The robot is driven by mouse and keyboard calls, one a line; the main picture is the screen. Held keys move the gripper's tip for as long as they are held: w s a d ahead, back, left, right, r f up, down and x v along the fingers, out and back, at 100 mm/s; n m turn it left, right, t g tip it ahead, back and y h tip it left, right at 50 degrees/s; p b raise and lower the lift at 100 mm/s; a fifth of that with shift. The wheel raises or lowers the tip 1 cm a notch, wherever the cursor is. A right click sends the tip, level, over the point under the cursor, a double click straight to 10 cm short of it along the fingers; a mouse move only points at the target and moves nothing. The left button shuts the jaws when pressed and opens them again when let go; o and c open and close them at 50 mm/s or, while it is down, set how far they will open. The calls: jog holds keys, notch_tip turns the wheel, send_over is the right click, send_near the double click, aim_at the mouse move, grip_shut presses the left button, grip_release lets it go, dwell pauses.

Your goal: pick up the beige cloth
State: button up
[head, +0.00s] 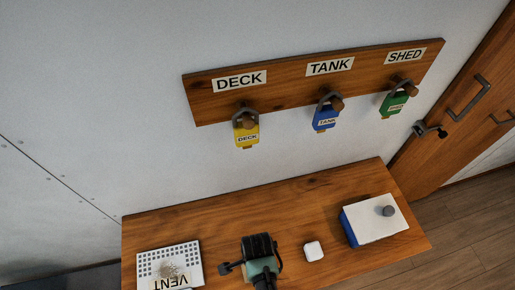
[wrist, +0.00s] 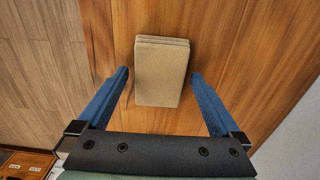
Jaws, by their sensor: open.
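The beige cloth (wrist: 161,72) lies folded in a flat, layered stack on the wooden counter in the wrist view. My gripper (wrist: 159,76) is open, with one blue finger to the left of the cloth and one to the right. Both fingers look apart from it, and nothing is held. The gap in height between fingertips and cloth is hard to tell. In the head view I cannot make out the cloth; my arm's end covers part of the counter's front there.
The counter (head: 220,220) also holds a white perforated VENT panel (head: 152,264) at left, a small white square (head: 314,251), and a blue-and-white box with a grey knob (head: 375,218) at right. Above, a wall board (head: 290,88) carries yellow, blue and green tagged padlocks. A wooden door stands at right.

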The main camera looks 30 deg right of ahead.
jog(key=c, duration=1.2)
notch_tip(320, 180, up, 10)
jog(key=shift+b, duration=0.3)
jog(key=o, duration=0.8)
jog(key=c, duration=0.6)
